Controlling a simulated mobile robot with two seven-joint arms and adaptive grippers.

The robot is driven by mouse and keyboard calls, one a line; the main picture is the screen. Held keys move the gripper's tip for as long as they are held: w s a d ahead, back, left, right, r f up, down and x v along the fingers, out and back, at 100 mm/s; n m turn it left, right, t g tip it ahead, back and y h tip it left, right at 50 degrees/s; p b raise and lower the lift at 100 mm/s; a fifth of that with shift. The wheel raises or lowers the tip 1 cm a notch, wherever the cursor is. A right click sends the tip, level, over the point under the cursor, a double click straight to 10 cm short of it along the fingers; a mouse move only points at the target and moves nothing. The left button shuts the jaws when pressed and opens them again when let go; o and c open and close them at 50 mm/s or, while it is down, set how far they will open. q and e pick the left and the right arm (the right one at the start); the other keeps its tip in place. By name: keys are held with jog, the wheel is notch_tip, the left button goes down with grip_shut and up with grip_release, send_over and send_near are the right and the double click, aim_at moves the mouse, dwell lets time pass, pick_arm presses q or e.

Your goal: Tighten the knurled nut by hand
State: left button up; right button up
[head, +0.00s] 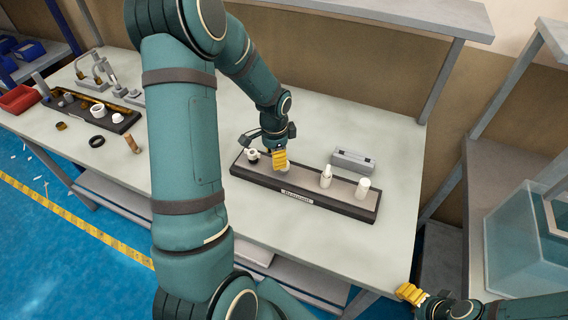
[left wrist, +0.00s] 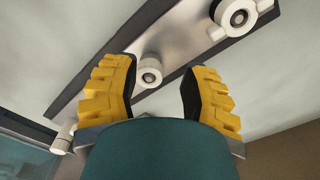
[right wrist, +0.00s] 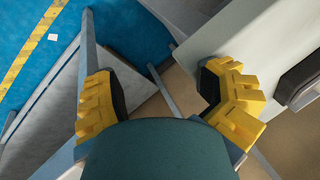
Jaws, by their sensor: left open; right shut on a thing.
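A long dark fixture tray (head: 330,207) with a label on its front edge lies on the table and holds several white fittings. My left gripper (head: 280,158) is above the tray, pointing down. In the left wrist view its yellow fingers (left wrist: 158,92) are apart, with a round white fitting (left wrist: 150,72) between and beyond them; I see no contact. Another white fitting with a dark ring (head: 252,155) stands at the tray's left end. I cannot tell which part is the knurled nut. My right gripper (head: 410,293) is off the table's front right corner, fingers apart, nothing visible between them (right wrist: 165,98).
A white bottle-shaped part (head: 327,177) and a white cylinder (head: 363,187) stand on the tray's right half. A grey block (head: 353,161) lies behind it. A second tray (head: 85,108), a black ring (head: 97,141) and a red bin (head: 19,99) are at left. The table's right side is clear.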

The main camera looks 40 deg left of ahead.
dwell(0.4)
pick_arm(q)
jog(key=shift+w+a+r+p, duration=0.1)
jog(key=shift+w+r+p, duration=0.05)
jog(key=shift+r+p, duration=1.05)
jog(key=shift+r, duration=0.25)
notch_tip(320, 180, up, 12)
jog(key=shift+f, duration=0.1)
